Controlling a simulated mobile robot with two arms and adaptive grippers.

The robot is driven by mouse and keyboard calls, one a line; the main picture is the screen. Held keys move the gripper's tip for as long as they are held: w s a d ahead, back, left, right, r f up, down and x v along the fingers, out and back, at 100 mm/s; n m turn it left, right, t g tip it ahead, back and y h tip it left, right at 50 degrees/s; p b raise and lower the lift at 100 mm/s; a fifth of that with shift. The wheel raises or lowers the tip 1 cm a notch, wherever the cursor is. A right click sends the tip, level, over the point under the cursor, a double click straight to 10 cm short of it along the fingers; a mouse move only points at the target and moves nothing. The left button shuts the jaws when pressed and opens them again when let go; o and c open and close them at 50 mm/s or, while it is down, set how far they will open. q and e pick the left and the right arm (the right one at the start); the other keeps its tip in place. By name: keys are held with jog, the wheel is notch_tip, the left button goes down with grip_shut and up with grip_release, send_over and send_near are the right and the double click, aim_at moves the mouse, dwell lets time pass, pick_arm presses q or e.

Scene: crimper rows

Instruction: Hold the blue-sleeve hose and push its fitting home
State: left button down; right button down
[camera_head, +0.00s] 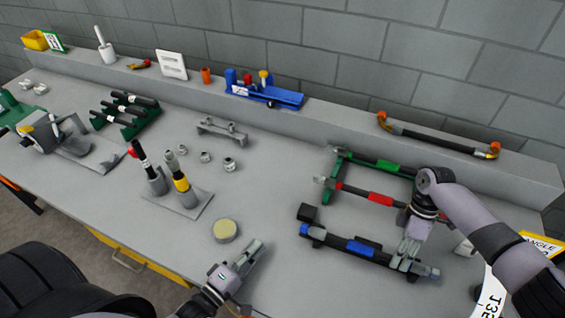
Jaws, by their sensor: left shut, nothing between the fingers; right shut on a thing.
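The blue-sleeve hose is a dark hose with a blue sleeve (360,247), lying in the front row at the right of the bench. My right gripper (408,258) reaches down from the right and is shut on the hose near its right end. A pale metal piece (430,270), which looks like the fitting, shows just right of the fingers. The fingers hide the joint, so I cannot tell how far it is seated. My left gripper (251,250) is shut and empty above the front of the bench, left of the hose and apart from it.
Red-sleeve (380,198) and green-sleeve (387,166) hoses lie behind in parallel rows. A black block (307,212) stands by the blue row's left end. A round tin (226,231) sits behind my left gripper. Bench (275,190) centre is clear.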

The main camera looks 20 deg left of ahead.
jog(key=shift+s+f, duration=0.2)
jog(key=shift+s, duration=0.2)
jog(key=c, duration=1.9)
grip_release()
jog(key=shift+c, duration=0.2)
pick_arm(q)
jog(key=shift+s+r, duration=0.1)
jog(key=shift+s, duration=0.15)
pick_arm(e)
jog(key=o, duration=0.5)
jog(key=shift+s+r, duration=0.1)
jog(key=shift+r, duration=0.1)
pick_arm(q)
jog(key=shift+w, duration=0.1)
pick_arm(e)
jog(key=shift+w, duration=0.2)
